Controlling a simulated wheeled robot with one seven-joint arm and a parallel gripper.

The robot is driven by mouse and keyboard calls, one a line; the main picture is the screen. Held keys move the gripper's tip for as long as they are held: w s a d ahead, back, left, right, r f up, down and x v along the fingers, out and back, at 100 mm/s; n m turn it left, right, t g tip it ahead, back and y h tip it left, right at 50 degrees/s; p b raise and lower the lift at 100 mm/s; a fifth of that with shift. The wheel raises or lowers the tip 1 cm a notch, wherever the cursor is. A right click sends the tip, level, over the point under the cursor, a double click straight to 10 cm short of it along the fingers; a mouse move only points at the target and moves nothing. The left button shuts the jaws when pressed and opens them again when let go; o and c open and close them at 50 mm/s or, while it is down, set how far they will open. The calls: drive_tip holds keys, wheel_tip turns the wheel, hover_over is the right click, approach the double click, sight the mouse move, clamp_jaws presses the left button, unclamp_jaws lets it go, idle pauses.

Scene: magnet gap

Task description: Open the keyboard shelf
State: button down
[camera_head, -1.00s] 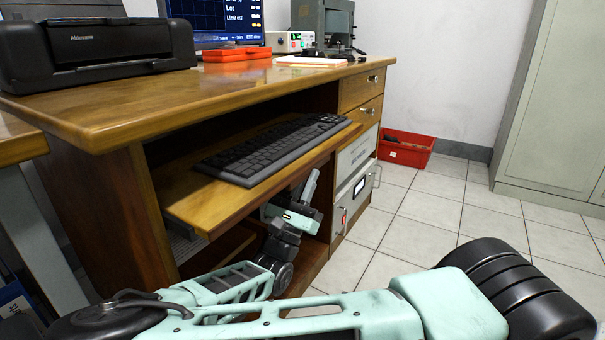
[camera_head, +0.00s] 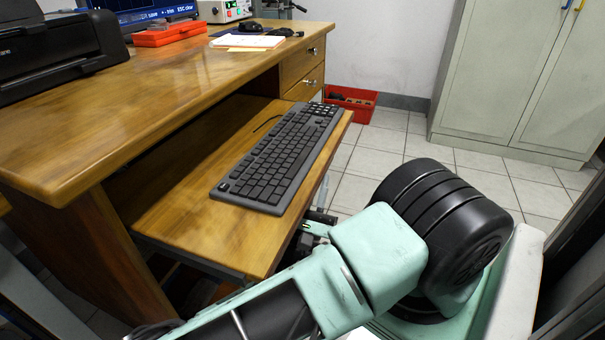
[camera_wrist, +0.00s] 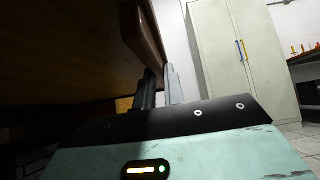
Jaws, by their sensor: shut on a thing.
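The keyboard shelf (camera_head: 195,230) is a wooden board sticking well out from under the desk (camera_head: 150,95). A black keyboard (camera_head: 278,160) lies on it along its outer side. My gripper (camera_wrist: 161,88) is under the shelf's front edge in the wrist view, with its two fingers closed on either side of the shelf's front lip (camera_wrist: 146,40). In the head view my arm crosses the bottom of the picture, and the shelf and the arm hide most of the gripper.
The desk top holds a black printer (camera_head: 62,50), an orange box (camera_head: 165,35) and papers (camera_head: 247,42). Drawers (camera_head: 302,75) are at the desk's right end. Tiled floor lies open between.

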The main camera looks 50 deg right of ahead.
drive_tip(key=shift+s+d+f, duration=0.1)
drive_tip(key=shift+s, duration=0.3)
drive_tip(key=c, duration=1.5)
unclamp_jaws()
drive_tip(key=p+v, duration=0.1)
drive_tip(key=v, duration=1.6)
drive_tip(key=shift+f+p, duration=0.15)
drive_tip(key=shift+p, duration=0.15)
drive_tip(key=shift+a, duration=0.25)
